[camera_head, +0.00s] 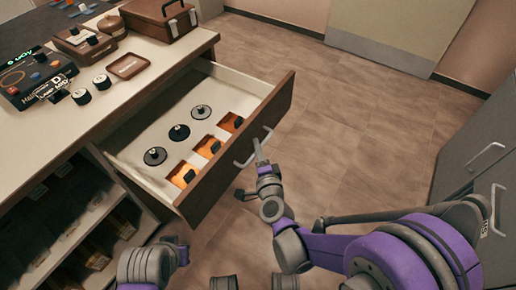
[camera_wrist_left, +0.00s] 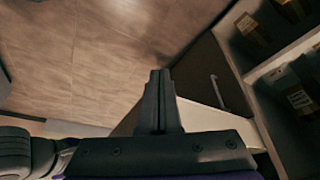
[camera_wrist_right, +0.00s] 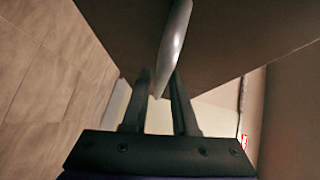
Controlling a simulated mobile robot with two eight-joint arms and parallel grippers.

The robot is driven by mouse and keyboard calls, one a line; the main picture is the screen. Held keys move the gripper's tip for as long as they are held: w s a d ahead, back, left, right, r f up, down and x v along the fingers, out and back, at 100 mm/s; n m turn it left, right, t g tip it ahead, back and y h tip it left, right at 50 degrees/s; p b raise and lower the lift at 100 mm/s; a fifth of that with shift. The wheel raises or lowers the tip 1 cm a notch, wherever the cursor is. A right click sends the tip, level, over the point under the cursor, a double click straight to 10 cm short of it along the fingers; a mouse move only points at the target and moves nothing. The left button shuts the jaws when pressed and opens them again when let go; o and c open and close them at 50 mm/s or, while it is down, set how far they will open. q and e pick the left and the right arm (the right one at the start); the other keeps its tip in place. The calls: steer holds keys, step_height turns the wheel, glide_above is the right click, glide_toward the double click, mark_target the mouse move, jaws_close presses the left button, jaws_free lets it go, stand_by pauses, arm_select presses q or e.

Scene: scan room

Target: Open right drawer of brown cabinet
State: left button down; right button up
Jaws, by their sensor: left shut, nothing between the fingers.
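The brown cabinet (camera_head: 135,88) has a pale top, and its drawer (camera_head: 235,150) is pulled well out. The drawer front is dark brown with a curved metal handle (camera_head: 252,150), also in the right wrist view (camera_wrist_right: 174,45). My right gripper (camera_head: 259,148) is at this handle. My left gripper (camera_wrist_left: 160,75) is shut and empty, low beside the cabinet front. In the left wrist view another handle (camera_wrist_left: 217,92) shows on a dark brown panel.
The drawer holds several black round knobs and orange pieces (camera_head: 207,146). Boxes, a brown case (camera_head: 160,18) and small devices stand on the cabinet top. Open shelves (camera_head: 70,225) are at lower left. Grey cabinets (camera_head: 480,150) stand at right. The tiled floor (camera_head: 330,100) beyond the drawer is clear.

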arm_select(q)
steer(key=shift+s+r+p, duration=0.1)
steer(key=shift+r+p, duration=0.45)
steer(key=shift+r, duration=0.05)
arm_select(e)
steer(key=s+d+r, duration=0.1)
steer(key=s, duration=0.9)
steer(key=shift+s+d+r, duration=0.25)
steer(key=shift+s, duration=0.05)
